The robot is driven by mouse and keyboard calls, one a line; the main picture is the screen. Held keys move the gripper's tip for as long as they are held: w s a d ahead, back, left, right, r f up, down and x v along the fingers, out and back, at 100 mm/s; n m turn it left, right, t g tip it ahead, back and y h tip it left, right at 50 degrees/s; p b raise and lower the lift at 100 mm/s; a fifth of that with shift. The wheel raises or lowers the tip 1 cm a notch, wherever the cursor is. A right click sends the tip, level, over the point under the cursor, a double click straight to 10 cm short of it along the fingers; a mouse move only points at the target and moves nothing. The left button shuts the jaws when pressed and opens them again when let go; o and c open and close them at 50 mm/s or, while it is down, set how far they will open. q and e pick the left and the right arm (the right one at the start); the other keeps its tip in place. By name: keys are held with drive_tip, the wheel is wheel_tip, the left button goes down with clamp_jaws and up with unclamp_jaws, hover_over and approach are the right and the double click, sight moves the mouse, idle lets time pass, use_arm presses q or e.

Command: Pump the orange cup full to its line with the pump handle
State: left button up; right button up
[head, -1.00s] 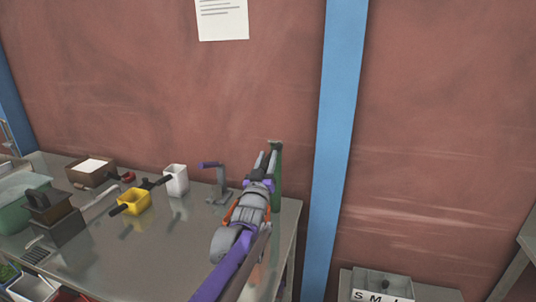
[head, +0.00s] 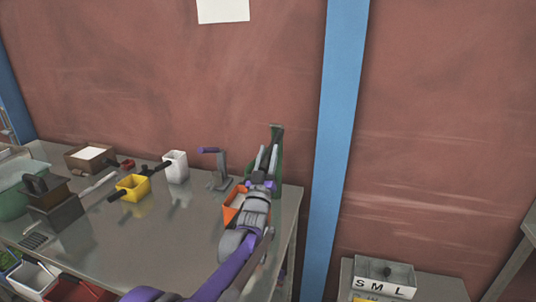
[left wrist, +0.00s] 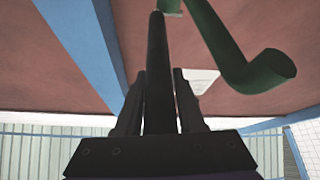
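The orange cup (head: 232,206) stands on the table near its right end, partly hidden behind my left arm. The green pump (head: 278,140) rises at the table's back right corner. Its bent green tube (left wrist: 245,70) shows in the left wrist view. A dark rod (left wrist: 160,75), apparently the pump handle, runs lengthwise between the fingers of my left gripper (left wrist: 160,100). In the head view my left gripper (head: 267,159) is in front of the pump with its fingers parted. I cannot tell whether they touch the rod. The cup's fill level is hidden. My right gripper is out of view.
A grey stand with a purple lever (head: 221,172) is left of the pump. A white cup (head: 175,168), a yellow cup (head: 131,187) and a brown box (head: 88,155) stand farther left. The table's front middle is clear. A box marked S M L (head: 385,277) is at lower right.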

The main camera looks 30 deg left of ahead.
use_arm(q)
drive_tip(key=o, duration=0.3)
drive_tip(key=b+v, duration=0.1)
drive_tip(key=v, duration=1)
drive_tip(key=shift+w+b, duration=0.1)
drive_tip(key=shift+b, duration=0.25)
